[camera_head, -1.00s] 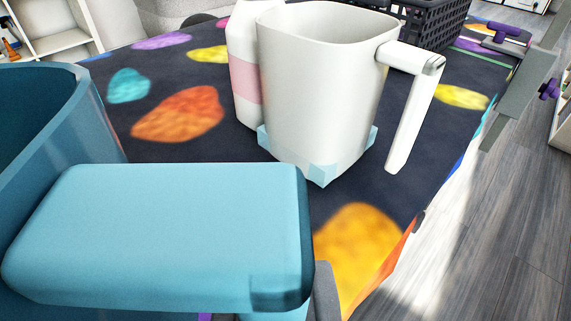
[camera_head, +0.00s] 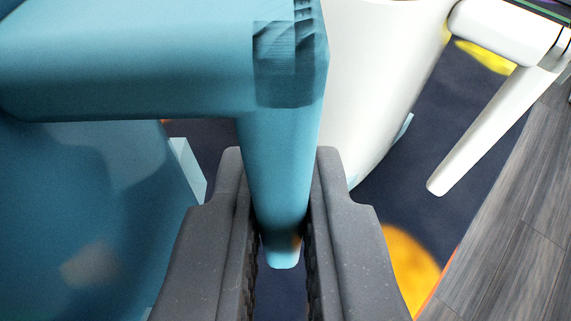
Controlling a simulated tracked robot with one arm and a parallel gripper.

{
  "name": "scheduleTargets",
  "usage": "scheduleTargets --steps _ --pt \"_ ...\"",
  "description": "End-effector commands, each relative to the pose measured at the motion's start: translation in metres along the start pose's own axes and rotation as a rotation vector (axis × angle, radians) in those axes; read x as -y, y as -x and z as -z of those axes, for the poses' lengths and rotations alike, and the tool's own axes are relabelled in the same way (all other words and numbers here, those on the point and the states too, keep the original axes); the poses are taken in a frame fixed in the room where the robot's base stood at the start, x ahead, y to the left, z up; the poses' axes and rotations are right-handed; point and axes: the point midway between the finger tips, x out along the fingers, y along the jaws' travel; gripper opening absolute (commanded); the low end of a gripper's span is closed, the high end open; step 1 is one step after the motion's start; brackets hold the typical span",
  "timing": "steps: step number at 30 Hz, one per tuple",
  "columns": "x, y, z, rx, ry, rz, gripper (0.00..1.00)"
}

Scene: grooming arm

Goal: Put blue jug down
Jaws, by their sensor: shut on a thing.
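The blue jug (camera_head: 90,210) fills the left of the view, its body cut off by the picture edge. Its handle (camera_head: 277,160) comes across at the top and hangs down between my fingers. My gripper (camera_head: 281,215) is shut on the hanging part of this handle, one dark finger on each side. A light blue corner piece (camera_head: 188,168) shows beside the jug's body. I cannot tell whether the jug's base touches the table.
A white jug (camera_head: 375,75) stands close on the right of the blue handle, its own handle (camera_head: 490,130) pointing right. The dark patterned tabletop (camera_head: 425,165) shows beyond, with its edge at the right and grey wooden floor (camera_head: 520,210) past it.

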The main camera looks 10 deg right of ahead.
Motion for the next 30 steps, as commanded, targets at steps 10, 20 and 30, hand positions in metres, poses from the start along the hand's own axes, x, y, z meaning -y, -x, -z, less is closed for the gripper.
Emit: scheduleTargets --steps 10,20,30 --pt "-0.001 -0.013 -0.026 0.003 -0.002 -0.001 0.0" --pt "-0.001 -0.016 -0.033 0.001 -0.001 -0.001 0.0" --pt "-0.001 -0.016 -0.034 0.001 -0.001 -0.001 0.32"
